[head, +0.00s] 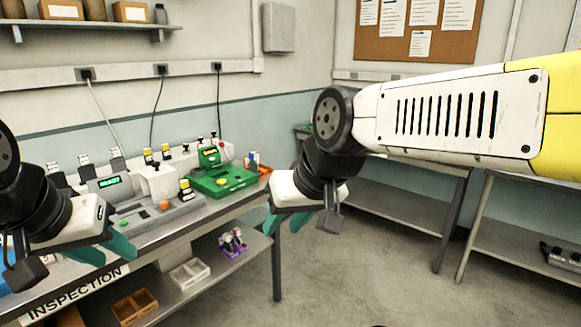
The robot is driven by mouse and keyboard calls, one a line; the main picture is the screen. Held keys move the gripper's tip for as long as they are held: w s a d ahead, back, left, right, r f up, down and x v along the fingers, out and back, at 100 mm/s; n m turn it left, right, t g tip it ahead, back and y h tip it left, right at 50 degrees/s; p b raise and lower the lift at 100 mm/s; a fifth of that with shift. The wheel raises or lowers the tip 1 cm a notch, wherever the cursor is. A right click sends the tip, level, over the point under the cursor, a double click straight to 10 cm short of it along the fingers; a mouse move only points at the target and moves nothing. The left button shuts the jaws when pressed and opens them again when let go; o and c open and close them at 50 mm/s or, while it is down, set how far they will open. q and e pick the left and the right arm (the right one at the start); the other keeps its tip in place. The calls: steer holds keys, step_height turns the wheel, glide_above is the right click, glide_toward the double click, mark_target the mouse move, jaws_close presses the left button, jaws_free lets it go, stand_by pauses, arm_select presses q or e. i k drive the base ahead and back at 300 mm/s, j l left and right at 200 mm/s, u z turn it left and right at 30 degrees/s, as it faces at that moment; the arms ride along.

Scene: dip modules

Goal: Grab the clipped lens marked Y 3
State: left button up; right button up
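Several small clip-like pieces with yellow or white parts stand on the bench. One yellow-and-black piece (185,190) stands on the grey console, and others (149,156) stand on the white stepped block (160,180) behind. Their markings are too small to read, so I cannot tell which is Y 3. My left gripper (107,252) is at the bench's front edge, with teal fingertips apart and nothing seen between them. My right gripper (272,222) hangs in front of the bench's right end, fingers pointing down; its finger gap is not clear. Neither gripper touches a clipped piece.
A green device (222,180) sits at the bench's right end, beside an orange-and-blue holder (254,162). The grey console (158,216) has coloured buttons. The lower shelf holds a white tray (190,273), a purple holder (232,243) and a wooden box (135,306). Floor to the right is clear.

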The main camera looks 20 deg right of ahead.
mark_target(253, 165)
steer(key=z, duration=0.4)
steer(key=u, duration=0.25)
steer(key=i+l+u, duration=0.25)
steer(key=u, duration=0.15)
steer(key=i+l+u, duration=0.25)
steer(key=u, duration=0.15)
steer(key=i+l, duration=0.15)
steer(key=l, duration=0.15)
steer(key=i+l+u, duration=0.1)
steer(key=l, duration=0.25)
steer(key=i+l, duration=0.2)
steer(key=l, duration=0.15)
steer(key=i+l+u, duration=0.1)
steer(key=i+l, duration=0.2)
steer(key=l, duration=0.35)
steer(key=i+l+u, duration=0.1)
steer(key=l, duration=0.25)
steer(key=i+l, duration=0.2)
steer(key=l, duration=0.15)
